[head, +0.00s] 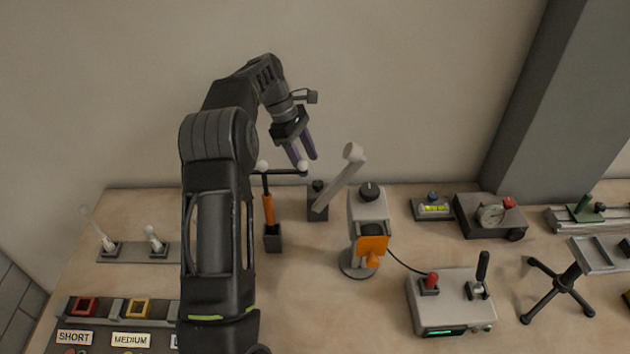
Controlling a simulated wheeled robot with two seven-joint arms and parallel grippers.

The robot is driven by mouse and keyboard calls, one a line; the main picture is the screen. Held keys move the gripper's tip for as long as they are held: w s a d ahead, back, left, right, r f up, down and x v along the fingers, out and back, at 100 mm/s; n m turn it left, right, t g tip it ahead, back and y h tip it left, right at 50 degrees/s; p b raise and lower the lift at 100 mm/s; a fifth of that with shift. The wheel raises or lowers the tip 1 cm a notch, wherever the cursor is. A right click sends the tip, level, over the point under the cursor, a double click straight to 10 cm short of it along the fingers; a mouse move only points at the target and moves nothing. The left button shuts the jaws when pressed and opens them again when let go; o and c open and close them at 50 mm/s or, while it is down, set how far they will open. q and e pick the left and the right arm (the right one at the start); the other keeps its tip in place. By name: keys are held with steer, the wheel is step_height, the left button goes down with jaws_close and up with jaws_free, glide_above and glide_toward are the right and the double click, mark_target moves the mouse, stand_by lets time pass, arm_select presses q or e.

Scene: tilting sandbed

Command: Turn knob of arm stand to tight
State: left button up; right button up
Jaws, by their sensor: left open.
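A dark block (317,208) stands at the back of the table with a pale grey arm (339,184) leaning up to the right from it. This looks like the arm stand. A small black knob (318,185) sits on top of the block; its setting cannot be read. My left gripper (305,160) is open and empty, its purple fingers pointing down above and slightly left of the knob, apart from it as far as I can see. My right gripper is not in view.
An orange post with a black crossbar (269,208) stands just left of the block. A grey device with a black dial (370,192) stands to the right. A control box with levers (450,302) is in front. The wall is close behind.

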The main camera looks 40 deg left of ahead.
mark_target(317, 183)
arm_select(q)
steer(key=shift+b+x, duration=0.6)
steer(key=shift+x, duration=0.3)
steer(key=p+x, duration=0.1)
steer(key=x, duration=0.2)
steer(key=shift+f, duration=0.1)
steer(key=shift+w+d+f+p, duration=0.1)
steer(key=shift+d+f+p, duration=0.2)
steer(key=shift+f, duration=0.35)
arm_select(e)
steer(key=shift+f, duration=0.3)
arm_select(q)
jaws_close()
